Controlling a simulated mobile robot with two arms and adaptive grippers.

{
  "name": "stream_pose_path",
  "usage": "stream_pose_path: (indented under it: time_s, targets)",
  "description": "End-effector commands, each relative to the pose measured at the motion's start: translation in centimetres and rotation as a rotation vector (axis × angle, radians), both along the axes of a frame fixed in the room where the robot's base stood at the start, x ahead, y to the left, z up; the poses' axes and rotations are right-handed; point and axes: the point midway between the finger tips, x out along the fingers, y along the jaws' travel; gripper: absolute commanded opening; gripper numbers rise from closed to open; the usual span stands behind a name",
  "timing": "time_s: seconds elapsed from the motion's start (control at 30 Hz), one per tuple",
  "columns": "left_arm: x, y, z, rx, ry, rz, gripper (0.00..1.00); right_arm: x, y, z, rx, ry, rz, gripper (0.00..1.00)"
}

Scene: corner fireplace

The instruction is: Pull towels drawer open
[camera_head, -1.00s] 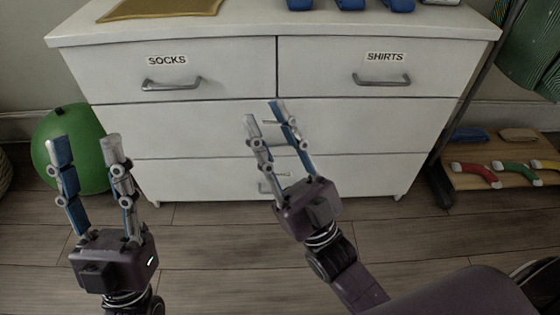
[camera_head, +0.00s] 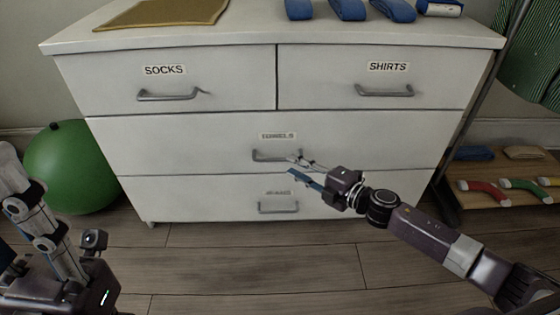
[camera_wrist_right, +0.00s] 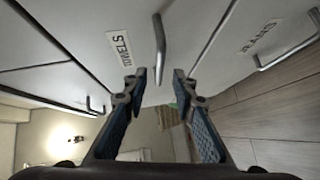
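The towels drawer (camera_head: 200,145) is the wide middle drawer of a white dresser and is shut. Its TOWELS label also shows in the wrist view (camera_wrist_right: 121,47). Its grey bar handle (camera_head: 262,156) is partly hidden by my right fingers at its right end. In the wrist view the handle (camera_wrist_right: 160,38) lies ahead, with its near end about between the fingertips. My right gripper (camera_head: 292,165) is open, its fingers apart and not closed on the bar. My left gripper (camera_head: 12,185) is open at the lower left, partly cut off by the picture edge.
Socks (camera_head: 110,85) and shirts (camera_head: 430,88) drawers are above, and another labelled drawer (camera_head: 180,197) is below; all are shut. A green ball (camera_head: 70,165) is left of the dresser. A rack with shoes (camera_head: 525,185) stands right. The wooden floor in front is clear.

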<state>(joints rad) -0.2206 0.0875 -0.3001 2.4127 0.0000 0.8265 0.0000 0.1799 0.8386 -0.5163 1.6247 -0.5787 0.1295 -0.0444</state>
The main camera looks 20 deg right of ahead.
Motion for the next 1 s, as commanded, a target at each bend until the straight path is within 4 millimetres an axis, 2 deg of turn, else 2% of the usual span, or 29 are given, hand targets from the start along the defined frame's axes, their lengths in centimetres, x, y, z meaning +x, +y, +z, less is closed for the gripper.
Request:
stream_pose_path:
  time_s: [0.2, 0.4, 0.6, 0.87, 1.0]
  targets:
    - [0.0, -0.1, 0.2, 0.002, -0.027, 0.001, 0.4, 2.7, 1.5, -0.4, 0.001, -0.004, 0.002, 0.25]
    - [0.0, -0.2, 0.5, 0.004, -0.044, 0.003, 0.4, 4.6, 2.6, -0.8, 0.002, -0.002, 0.0, 0.25]
    - [0.0, -0.2, 0.7, 0.006, -0.053, 0.003, 0.4, 5.3, 3.2, -0.9, 0.003, 0.0, 0.001, 0.25]
    - [0.0, -0.2, 0.8, 0.005, -0.057, 0.003, 0.4, 5.4, 3.2, -0.9, 0.004, 0.0, 0.002, 0.25]
    - [0.0, -0.2, 0.8, 0.005, -0.057, 0.002, 0.4, 5.4, 3.2, -0.9, 0.004, 0.0, 0.002, 0.11]
